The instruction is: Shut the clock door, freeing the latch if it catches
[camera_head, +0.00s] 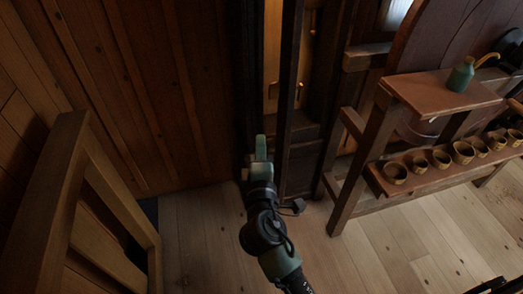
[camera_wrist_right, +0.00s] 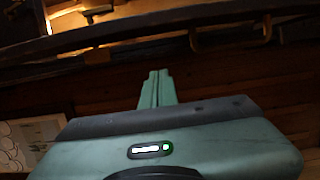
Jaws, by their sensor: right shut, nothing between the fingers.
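The tall dark clock case (camera_head: 303,135) stands upright at the middle of the head view, with a lit, brass-coloured interior (camera_head: 272,60). A narrow dark upright, apparently the clock door (camera_head: 290,75), stands out from the case at an angle, so it looks ajar. My right gripper (camera_head: 261,147) is shut and empty, low beside the door's lower left side; contact cannot be told. In the right wrist view, the shut fingers (camera_wrist_right: 157,88) point toward a long dark wooden bar (camera_wrist_right: 170,34) with small brass-coloured fittings (camera_wrist_right: 267,28). I cannot clearly identify the latch. My left gripper is not in view.
A wooden bench (camera_head: 440,92) on the right carries a green oil can (camera_head: 461,76); its lower shelf holds several small wooden cups (camera_head: 396,172). A wooden frame (camera_head: 90,190) stands at left. The plank floor (camera_head: 195,235) between is clear.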

